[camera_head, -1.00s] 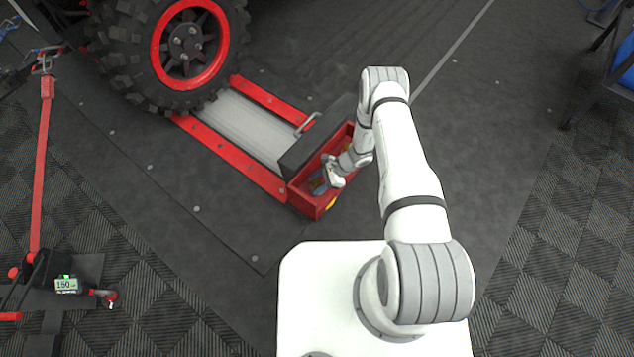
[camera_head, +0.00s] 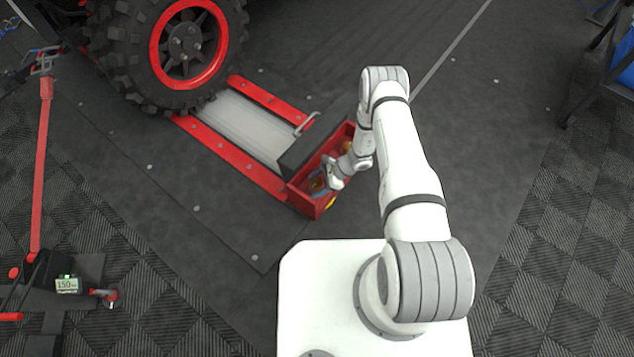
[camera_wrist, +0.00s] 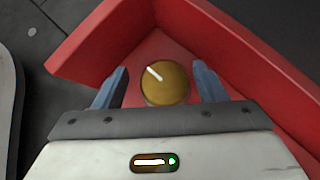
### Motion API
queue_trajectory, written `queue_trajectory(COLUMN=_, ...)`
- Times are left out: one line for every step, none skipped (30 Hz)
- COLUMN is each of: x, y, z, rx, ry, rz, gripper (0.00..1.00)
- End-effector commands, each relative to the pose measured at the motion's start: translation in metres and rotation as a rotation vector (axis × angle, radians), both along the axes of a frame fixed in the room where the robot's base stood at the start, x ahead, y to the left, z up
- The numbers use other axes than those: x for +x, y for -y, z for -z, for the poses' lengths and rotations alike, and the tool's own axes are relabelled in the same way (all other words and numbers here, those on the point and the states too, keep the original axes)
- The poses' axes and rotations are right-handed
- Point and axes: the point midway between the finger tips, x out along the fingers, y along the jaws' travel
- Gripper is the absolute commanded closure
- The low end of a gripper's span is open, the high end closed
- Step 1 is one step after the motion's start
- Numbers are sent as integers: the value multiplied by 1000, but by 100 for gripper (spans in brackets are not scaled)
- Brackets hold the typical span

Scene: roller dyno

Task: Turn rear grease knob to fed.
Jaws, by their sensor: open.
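A round brass knob (camera_wrist: 165,84) with a white pointer line sits inside a red open-topped housing. In the wrist view its line points to the upper left. My gripper (camera_wrist: 162,86) is open, with one blue-grey finger on each side of the knob and a visible gap to both. In the head view my gripper (camera_head: 319,181) reaches into the red housing (camera_head: 303,202) at the end of the roller frame. A second brass-coloured part (camera_head: 348,146) shows farther back in the housing. No knob markings are legible.
A big black tyre with a red rim (camera_head: 188,45) stands on the roller frame. A dark cover (camera_head: 312,145) borders the housing. A red-handled jack with a display (camera_head: 67,285) is at the left. The dark floor at right is mostly clear.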

Motion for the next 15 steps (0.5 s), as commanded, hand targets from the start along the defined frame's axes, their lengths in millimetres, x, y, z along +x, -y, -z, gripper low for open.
queue_trajectory(x=1, y=0, z=0, rx=0, ry=1, rz=0, gripper=35)
queue_trajectory(x=1, y=1, z=-1, rx=0, ry=1, rz=0, gripper=35)
queue_trajectory(x=1, y=2, z=-3, rx=0, ry=1, rz=1, gripper=35)
queue_trajectory(x=2, y=4, z=-5, rx=0, ry=2, rz=2, gripper=35)
queue_trajectory(x=2, y=6, z=-8, rx=0, ry=2, rz=2, gripper=35)
queue_trajectory(x=2, y=10, z=-12, rx=0, ry=2, rz=4, gripper=35)
queue_trajectory(x=3, y=13, z=-16, rx=0, ry=2, rz=4, gripper=35)
queue_trajectory(x=3, y=17, z=-20, rx=0, ry=2, rz=4, gripper=35)
queue_trajectory(x=3, y=22, z=-26, rx=0, ry=3, rz=4, gripper=35)
queue_trajectory(x=4, y=26, z=-30, rx=0, ry=3, rz=4, gripper=35)
queue_trajectory(x=4, y=29, z=-34, rx=0, ry=3, rz=4, gripper=35)
queue_trajectory(x=4, y=34, z=-39, rx=0, ry=2, rz=4, gripper=35)
queue_trajectory(x=4, y=38, z=-42, rx=1, ry=3, rz=4, gripper=35)
queue_trajectory(x=4, y=41, z=-45, rx=1, ry=2, rz=4, gripper=35)
queue_trajectory(x=4, y=45, z=-49, rx=1, ry=2, rz=2, gripper=35)
